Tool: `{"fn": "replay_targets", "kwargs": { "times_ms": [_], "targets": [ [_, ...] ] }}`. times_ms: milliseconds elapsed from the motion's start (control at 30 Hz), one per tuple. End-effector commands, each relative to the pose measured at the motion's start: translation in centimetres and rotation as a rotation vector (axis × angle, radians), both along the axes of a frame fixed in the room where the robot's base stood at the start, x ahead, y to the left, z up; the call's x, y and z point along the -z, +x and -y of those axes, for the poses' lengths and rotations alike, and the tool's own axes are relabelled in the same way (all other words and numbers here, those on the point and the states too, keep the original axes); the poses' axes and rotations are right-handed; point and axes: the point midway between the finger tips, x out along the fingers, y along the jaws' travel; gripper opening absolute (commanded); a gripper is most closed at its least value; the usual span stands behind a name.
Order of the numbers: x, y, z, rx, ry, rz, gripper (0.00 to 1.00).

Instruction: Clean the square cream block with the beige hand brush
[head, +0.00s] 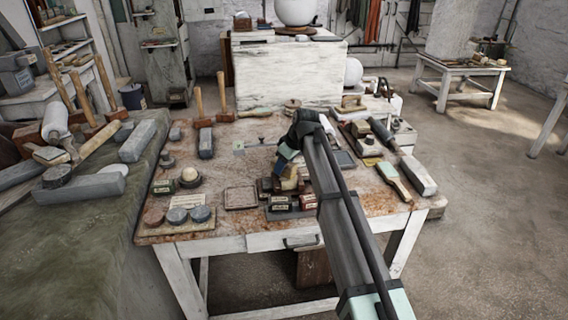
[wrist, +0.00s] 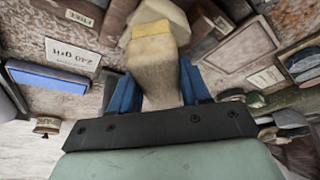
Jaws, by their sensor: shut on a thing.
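My gripper (head: 287,166) is low over the middle of the worktable. In the wrist view its blue fingers (wrist: 155,88) are shut on a beige piece that looks like the beige hand brush (wrist: 157,68). A yellow patch shows at its far end, and a paler cream shape (wrist: 170,12) lies around that end. I cannot tell whether they touch. In the head view the held brush (head: 291,184) is partly hidden by my gripper. A flat square beige piece (head: 240,198) lies left of it; I cannot tell whether this is the square cream block.
Labelled dark boxes (head: 279,203) stand just below my gripper. Round colour pans (head: 177,215) lie at the front left. A brush with a green end (head: 394,181) and a grey stone bar (head: 418,176) lie at the right. Mallets (head: 223,100) stand at the back left.

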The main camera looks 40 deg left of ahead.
Motion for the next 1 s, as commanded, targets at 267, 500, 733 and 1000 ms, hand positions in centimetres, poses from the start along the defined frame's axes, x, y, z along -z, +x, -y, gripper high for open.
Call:
{"fn": "replay_targets", "kwargs": {
  "times_ms": [267, 500, 733, 1000],
  "targets": [
    [0.1, 0.0, -0.3, 0.0, 0.0, 0.0, 0.22],
    [0.0, 0.0, -1.2, 0.0, 0.0, 0.0, 0.22],
    [0.0, 0.0, -2.1, 0.0, 0.0, 0.0, 0.22],
    [0.1, 0.0, -2.2, 0.0, 0.0, 0.0, 0.22]
  ]
}}
